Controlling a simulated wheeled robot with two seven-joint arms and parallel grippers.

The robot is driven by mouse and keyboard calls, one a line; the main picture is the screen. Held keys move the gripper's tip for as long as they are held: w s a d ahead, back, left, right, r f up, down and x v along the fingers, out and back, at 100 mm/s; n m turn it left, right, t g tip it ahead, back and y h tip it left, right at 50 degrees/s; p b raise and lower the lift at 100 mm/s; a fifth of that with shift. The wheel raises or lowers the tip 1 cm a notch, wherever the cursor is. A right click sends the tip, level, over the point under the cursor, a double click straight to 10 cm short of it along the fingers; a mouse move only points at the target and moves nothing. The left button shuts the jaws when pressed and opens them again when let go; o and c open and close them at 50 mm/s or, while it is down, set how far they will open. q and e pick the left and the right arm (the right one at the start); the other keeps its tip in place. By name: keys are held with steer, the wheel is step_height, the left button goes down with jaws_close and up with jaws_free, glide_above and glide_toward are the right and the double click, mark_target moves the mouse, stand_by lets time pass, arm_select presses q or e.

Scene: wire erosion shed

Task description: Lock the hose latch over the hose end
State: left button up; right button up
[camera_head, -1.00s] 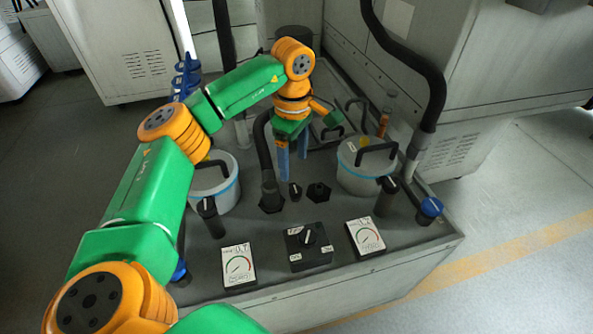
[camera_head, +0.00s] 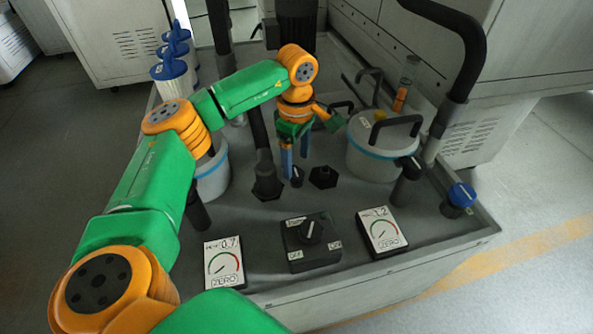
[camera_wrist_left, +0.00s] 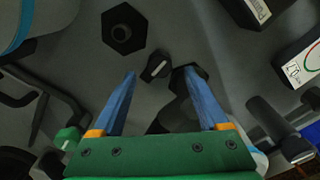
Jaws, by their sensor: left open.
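I take the hose latch to be the small black knob (camera_head: 297,176) with a white mark on its top. It stands on the grey deck beside the black hose end (camera_head: 266,186), which sits in a hexagonal base. My left gripper (camera_head: 295,167) points down over the latch, open, its two blue fingers apart. In the left wrist view, the latch (camera_wrist_left: 155,68) shows between the fingertips of the left gripper (camera_wrist_left: 160,74), and the hose's hexagonal base lies partly behind the right-hand finger. Contact with the latch cannot be told. My right gripper is out of view.
An empty-looking hexagonal fitting (camera_head: 323,177) sits right of the latch. A lidded white bucket (camera_head: 380,160) stands farther right, another (camera_head: 212,178) at left. In front are a rotary switch box (camera_head: 310,245) and two gauges (camera_head: 222,265) (camera_head: 382,232). Black pipes rise at right.

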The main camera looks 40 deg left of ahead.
mark_target(296, 172)
arm_select(q)
step_height(296, 172, down, 4)
steer(key=shift+r, duration=0.2)
jaws_close()
steer(key=shift+r, duration=0.1)
steer(key=n+p, duration=0.1)
steer(key=n, duration=0.2)
steer(key=shift+r+p, duration=0.1)
steer(key=shift+p, duration=0.3)
steer(key=n+p, duration=0.2)
steer(key=n, duration=0.3)
steer(key=shift+n, duration=0.3)
steer(key=n+p, duration=0.2)
steer(key=n, duration=0.2)
steer(key=shift+n, duration=0.3)
steer(key=shift+w+n+p, duration=0.1)
steer(key=shift+n+p, duration=0.9)
steer(key=shift+n, duration=1.3)
